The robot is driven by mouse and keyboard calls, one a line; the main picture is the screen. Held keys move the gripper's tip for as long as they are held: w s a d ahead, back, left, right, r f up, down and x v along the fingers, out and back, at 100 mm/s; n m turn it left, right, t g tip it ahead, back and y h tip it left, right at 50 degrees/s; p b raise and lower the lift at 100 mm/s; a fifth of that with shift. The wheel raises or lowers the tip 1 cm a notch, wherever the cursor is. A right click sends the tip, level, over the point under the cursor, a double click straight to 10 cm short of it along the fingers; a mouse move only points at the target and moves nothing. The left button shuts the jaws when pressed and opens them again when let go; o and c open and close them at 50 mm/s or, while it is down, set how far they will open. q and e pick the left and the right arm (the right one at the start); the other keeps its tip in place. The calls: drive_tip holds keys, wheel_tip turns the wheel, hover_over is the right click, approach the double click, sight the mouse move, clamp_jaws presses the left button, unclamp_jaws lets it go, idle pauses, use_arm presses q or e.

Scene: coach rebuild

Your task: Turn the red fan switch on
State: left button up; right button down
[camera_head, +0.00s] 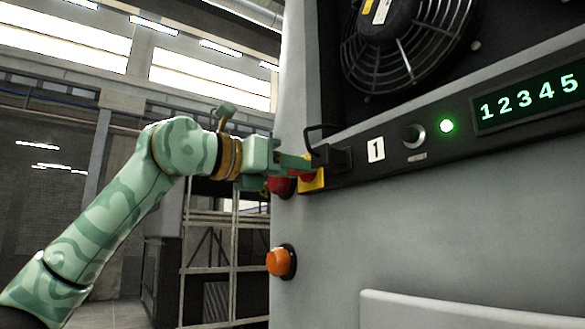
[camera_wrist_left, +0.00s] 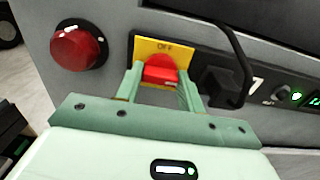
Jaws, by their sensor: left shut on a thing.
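The red fan switch (camera_head: 308,176) sits on a yellow plate (camera_head: 317,184) at the left end of the black panel strip. In the left wrist view the red switch (camera_wrist_left: 160,70) shows in front of the yellow plate (camera_wrist_left: 150,47), whose upper edge reads "OFF". My left gripper (camera_head: 298,165) reaches in from the left and is shut on the switch. In the left wrist view its green fingers (camera_wrist_left: 160,78) stand one on each side of the red knob. The fingers hide part of the switch in the head view. My right gripper is not in view.
A round red button (camera_wrist_left: 78,48) is close left of the switch; an orange button (camera_head: 281,262) is lower. A black plug with a looped cable (camera_head: 333,157) is close right. Further right are a knob (camera_head: 413,135), a lit green lamp (camera_head: 446,126) and a display reading "12345" (camera_head: 530,98).

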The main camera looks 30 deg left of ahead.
use_arm(q)
drive_tip(key=o, duration=1)
drive_tip(key=shift+f, duration=0.2)
drive_tip(key=shift+r, duration=0.1)
drive_tip(key=b+v, duration=0.4)
drive_tip(key=v, duration=1.2)
drive_tip(key=shift+a, duration=0.2)
